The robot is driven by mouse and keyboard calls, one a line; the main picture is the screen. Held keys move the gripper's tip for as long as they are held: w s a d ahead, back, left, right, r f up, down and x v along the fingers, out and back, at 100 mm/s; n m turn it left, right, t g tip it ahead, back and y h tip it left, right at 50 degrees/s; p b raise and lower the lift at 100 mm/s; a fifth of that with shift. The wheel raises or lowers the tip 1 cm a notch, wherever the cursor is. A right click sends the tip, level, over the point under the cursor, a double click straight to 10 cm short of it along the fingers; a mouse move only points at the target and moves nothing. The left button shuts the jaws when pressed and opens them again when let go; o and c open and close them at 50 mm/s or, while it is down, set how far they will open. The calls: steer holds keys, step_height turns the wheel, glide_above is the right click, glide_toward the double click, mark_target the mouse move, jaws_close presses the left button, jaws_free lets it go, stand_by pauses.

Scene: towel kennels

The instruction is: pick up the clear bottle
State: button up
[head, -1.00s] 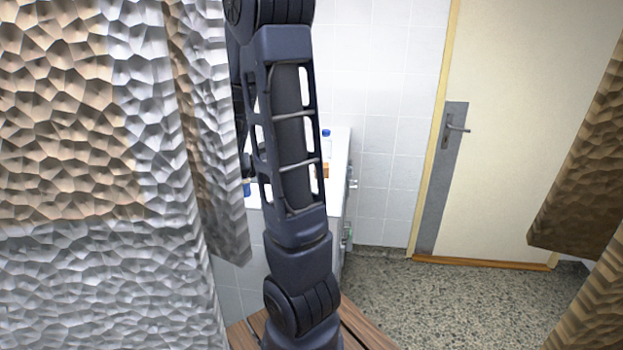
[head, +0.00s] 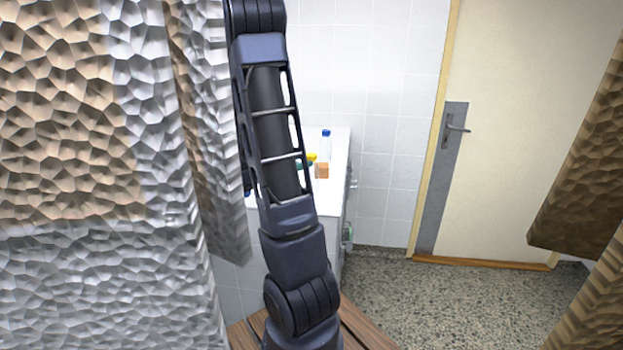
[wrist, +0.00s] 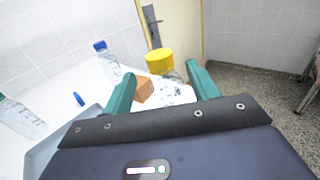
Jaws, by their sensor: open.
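A clear bottle with a blue cap (head: 326,146) stands upright at the back of the white counter; it also shows in the wrist view (wrist: 110,66), left of my gripper (wrist: 160,72). Another clear bottle (wrist: 22,118) is at the far left of the wrist view, its top cut off. A clear container with a yellow cap (wrist: 160,62) appears between and beyond my teal fingertips, its lower part showing a label. My gripper is open and holds nothing. In the head view my arm mostly hides the gripper.
An orange-brown block (wrist: 143,91) sits by the left finger and shows in the head view (head: 322,171). A small blue item (wrist: 79,99) and a grey tray (wrist: 62,138) are at left. A door (head: 530,130) stands behind at right.

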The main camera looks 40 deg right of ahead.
mark_target(311, 155)
steer(key=shift+s+d+r, duration=0.1)
steer(key=shift+d, duration=1.2)
steer(key=shift+d+r, duration=0.1)
steer(key=shift+d, duration=1.15)
jaws_close()
